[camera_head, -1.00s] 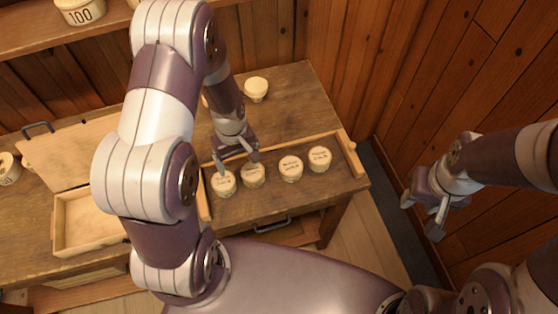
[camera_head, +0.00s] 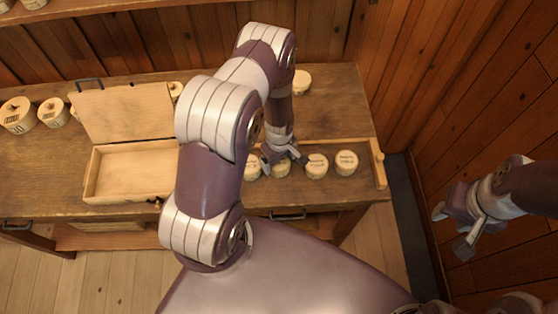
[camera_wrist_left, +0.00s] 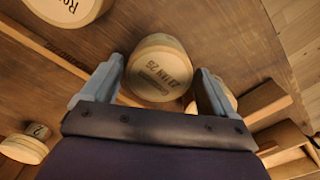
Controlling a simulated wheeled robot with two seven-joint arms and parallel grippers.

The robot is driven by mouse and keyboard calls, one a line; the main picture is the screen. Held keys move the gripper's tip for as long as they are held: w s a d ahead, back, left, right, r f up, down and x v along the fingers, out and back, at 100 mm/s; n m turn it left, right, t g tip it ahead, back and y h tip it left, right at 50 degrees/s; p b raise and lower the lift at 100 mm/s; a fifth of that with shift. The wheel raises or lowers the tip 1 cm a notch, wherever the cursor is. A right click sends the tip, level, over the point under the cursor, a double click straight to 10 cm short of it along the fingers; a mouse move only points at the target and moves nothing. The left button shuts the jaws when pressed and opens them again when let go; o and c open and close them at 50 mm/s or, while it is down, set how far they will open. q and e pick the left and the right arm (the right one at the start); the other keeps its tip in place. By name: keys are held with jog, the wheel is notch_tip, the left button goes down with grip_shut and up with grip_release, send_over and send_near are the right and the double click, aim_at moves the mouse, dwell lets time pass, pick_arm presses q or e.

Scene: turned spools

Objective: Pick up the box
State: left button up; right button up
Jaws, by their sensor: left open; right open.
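A row of round pale wooden boxes with printed lids stands near the front of the wooden bench, including one at the right end (camera_head: 346,162) and one beside it (camera_head: 316,167). My left gripper (camera_head: 284,163) is open, low over the left part of the row, and partly hides the boxes there. In the left wrist view, one round lidded box (camera_wrist_left: 158,70) with dark print lies between the two spread fingers, without clear contact. Another round box (camera_wrist_left: 70,8) shows at top left. My right gripper (camera_head: 452,228) is open and empty near the right wall.
An open rectangular wooden case (camera_head: 133,178) with its lid (camera_head: 125,112) raised stands left of my left arm. More round tubs stand at far left (camera_head: 18,115) and one at the back (camera_head: 301,82). A wooden strip (camera_head: 379,165) edges the row's right end. Wood-panelled walls close in behind and right.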

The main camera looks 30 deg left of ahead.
pick_arm(q)
notch_tip(320, 180, down, 2)
jog(key=shift+a, duration=0.1)
jog(key=shift+w+f, duration=0.1)
jog(key=c, duration=0.8)
